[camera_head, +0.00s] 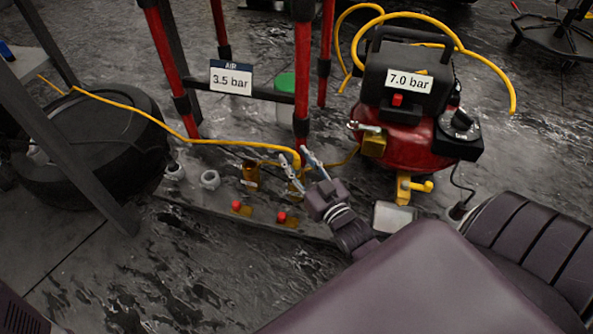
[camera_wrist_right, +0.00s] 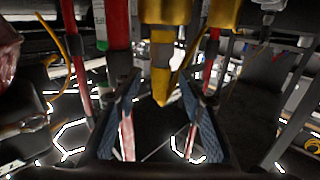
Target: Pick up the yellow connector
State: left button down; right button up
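My right gripper (camera_head: 302,158) is above the low grey plate (camera_head: 320,232), its two fingers spread. A yellow connector (camera_head: 293,184) shows partly behind the fingers, close to the end of the yellow hose (camera_head: 215,142). In the right wrist view my right gripper (camera_wrist_right: 160,88) is open, with a dark finger pad on each side. A yellow connector with a tapered tip (camera_wrist_right: 161,85) shows between the pads, with visible gaps on both sides. I cannot tell its exact depth relative to the fingertips. My left gripper is not in view.
A red compressor (camera_head: 405,150) labelled 7.0 bar stands right of the gripper. Red posts (camera_head: 302,75) rise behind it, with a 3.5 bar sign (camera_head: 231,78). A tire (camera_head: 90,150) lies at left. Red buttons and another yellow fitting (camera_head: 250,174) are on the plate.

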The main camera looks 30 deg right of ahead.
jog(key=shift+c, duration=0.3)
grip_shut()
jog(key=shift+r, duration=0.15)
